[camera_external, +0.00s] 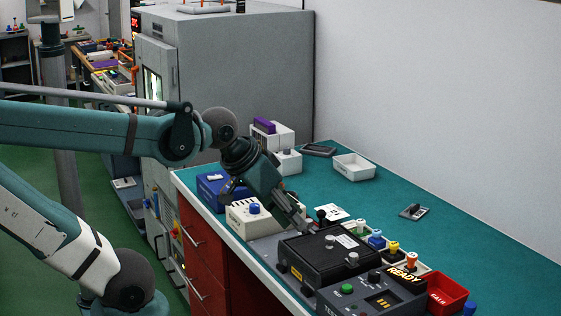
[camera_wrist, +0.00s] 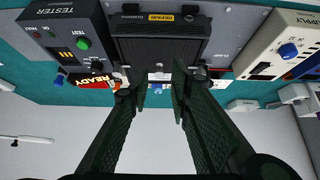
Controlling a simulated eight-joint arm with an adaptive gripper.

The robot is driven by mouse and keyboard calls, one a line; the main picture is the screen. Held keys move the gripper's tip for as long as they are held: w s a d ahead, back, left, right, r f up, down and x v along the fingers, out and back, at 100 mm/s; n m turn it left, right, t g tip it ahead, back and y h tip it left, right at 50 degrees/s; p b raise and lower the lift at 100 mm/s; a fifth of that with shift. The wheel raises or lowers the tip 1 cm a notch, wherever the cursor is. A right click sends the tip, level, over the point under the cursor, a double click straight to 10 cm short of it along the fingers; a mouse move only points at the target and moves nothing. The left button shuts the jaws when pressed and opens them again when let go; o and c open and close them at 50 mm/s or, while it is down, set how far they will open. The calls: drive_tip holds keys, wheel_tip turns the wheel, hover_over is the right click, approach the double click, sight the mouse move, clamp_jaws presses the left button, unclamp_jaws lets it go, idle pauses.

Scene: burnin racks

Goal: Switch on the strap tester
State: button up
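A dark box lettered TESTER (camera_wrist: 62,38) stands at the upper left of the wrist view, with a green button (camera_wrist: 82,43) and a small lit yellow display. In the external view this tester (camera_external: 372,300) is at the front right of the bench, cut by the lower edge; its green button (camera_external: 347,289) is uncovered. My gripper (camera_external: 303,226) is above the bench, near the far left edge of a black box (camera_external: 322,252), apart from the tester. In the wrist view my gripper (camera_wrist: 155,92) has its fingers spread with nothing between them.
A cream box with a blue knob (camera_external: 254,208) and a blue box (camera_external: 215,186) stand left of the black box. A READY sign (camera_external: 404,274), coloured-top pieces and a red bin (camera_external: 445,293) crowd the tester. The bench's back is mostly clear, with a white tray (camera_external: 354,167).

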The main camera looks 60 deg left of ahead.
drive_tip(key=shift+w+a+r, duration=0.2)
drive_tip(key=shift+a+r, duration=0.05)
clamp_jaws()
drive_tip(key=w+a+r+n+g+y+p, duration=0.1)
drive_tip(key=w+a+r+n+g+p, duration=0.15)
drive_tip(key=a, duration=0.55)
drive_tip(key=w+a+r+n+g+p, duration=0.1)
drive_tip(key=w+a+r+n+p, duration=0.25)
drive_tip(key=a, duration=0.55)
drive_tip(key=w+a+r+n+g+y+p, duration=0.1)
drive_tip(key=w+a+r+n+p, duration=0.25)
drive_tip(key=a, duration=0.45)
drive_tip(key=s+a+f+n+g+p, duration=0.1)
drive_tip(key=s+a+n+p, duration=0.1)
drive_tip(key=a, duration=0.8)
drive_tip(key=s+a+f+n+g+h+p, duration=0.1)
drive_tip(key=s+a+f+n+p, duration=0.1)
drive_tip(key=a, duration=0.8)
drive_tip(key=s+a+f+n+g+h+p, duration=0.1)
drive_tip(key=a+n+p, duration=0.3)
drive_tip(key=a, duration=0.5)
drive_tip(key=shift+s+a+f+g+p, duration=0.3)
drive_tip(key=shift+s+a+g+p, duration=0.15)
drive_tip(key=shift+s+p, duration=0.25)
drive_tip(key=shift+n, duration=0.25)
